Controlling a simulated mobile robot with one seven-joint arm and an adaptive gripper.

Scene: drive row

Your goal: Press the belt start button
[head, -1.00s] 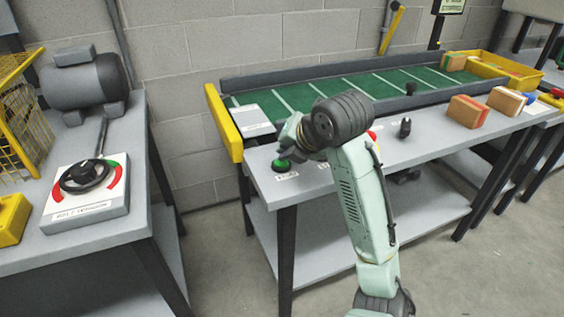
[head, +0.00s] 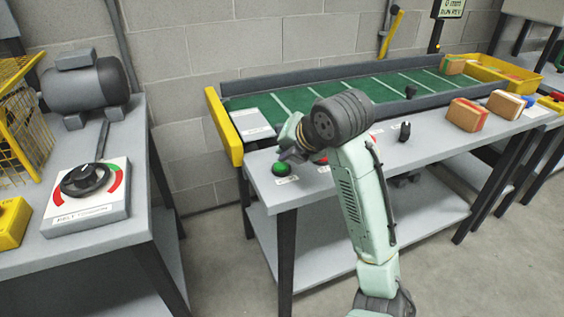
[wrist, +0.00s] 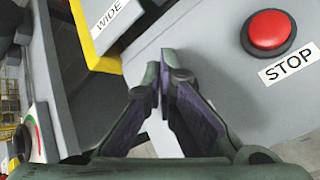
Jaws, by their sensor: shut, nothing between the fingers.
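The green start button (head: 281,168) is on the near left corner of the conveyor bench (head: 330,185), with a small label in front. My gripper (head: 290,152) is just above and beside it; from the head view I cannot tell whether the tips touch it. In the wrist view my gripper (wrist: 169,62) has its two fingers together with nothing between them. The green button does not show there. A red button (wrist: 269,30) labelled STOP is to the right of the fingers. The green belt (head: 330,92) runs along the bench's back. The sign (head: 450,8) seems to read RUN REV.
A yellow end plate (head: 223,125) stands at the belt's left end. A black knob (head: 405,131) and cartons (head: 467,114) are farther right on the bench. The left bench (head: 122,213) holds a motor (head: 85,82) and a rotary dial (head: 84,180).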

